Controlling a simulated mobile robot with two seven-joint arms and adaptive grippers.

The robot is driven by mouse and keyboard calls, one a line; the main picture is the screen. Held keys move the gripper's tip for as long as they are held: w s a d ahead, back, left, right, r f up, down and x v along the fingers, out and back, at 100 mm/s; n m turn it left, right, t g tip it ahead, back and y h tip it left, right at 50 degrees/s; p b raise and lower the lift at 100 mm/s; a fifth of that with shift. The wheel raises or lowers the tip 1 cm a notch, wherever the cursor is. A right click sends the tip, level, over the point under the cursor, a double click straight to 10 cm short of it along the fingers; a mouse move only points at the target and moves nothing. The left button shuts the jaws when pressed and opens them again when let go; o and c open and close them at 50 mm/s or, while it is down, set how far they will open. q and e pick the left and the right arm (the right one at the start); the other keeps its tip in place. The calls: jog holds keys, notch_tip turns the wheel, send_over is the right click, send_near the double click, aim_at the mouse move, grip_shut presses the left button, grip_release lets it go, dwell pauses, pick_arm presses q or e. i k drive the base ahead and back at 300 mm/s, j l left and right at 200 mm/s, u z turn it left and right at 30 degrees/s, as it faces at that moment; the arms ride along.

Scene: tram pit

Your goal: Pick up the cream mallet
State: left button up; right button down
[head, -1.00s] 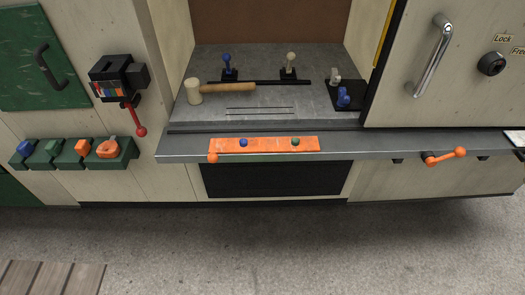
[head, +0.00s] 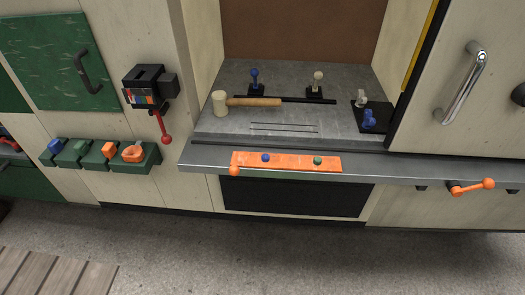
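The cream mallet (head: 220,103) lies on the grey worktop inside the open recess. Its cream head is at the left end, and its tan wooden handle (head: 255,102) points right. Neither of my grippers shows in the head view. Nothing touches the mallet from above.
Blue (head: 254,78) and cream (head: 317,82) levers stand behind the mallet beside a dark bar. A black plate with a blue fitting (head: 368,119) is at right. An orange strip (head: 286,161) lies along the front ledge. A red-handled box (head: 150,88) is left. Floor in front is clear.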

aim_at(221, 102)
jog(key=i+l, duration=0.1)
jog(key=l, duration=0.25)
jog(key=i+l, duration=0.15)
jog(key=l, duration=0.2)
jog(key=i+l+u, duration=0.1)
jog(key=l, duration=0.25)
jog(key=i+l, duration=0.15)
jog(key=l, duration=0.2)
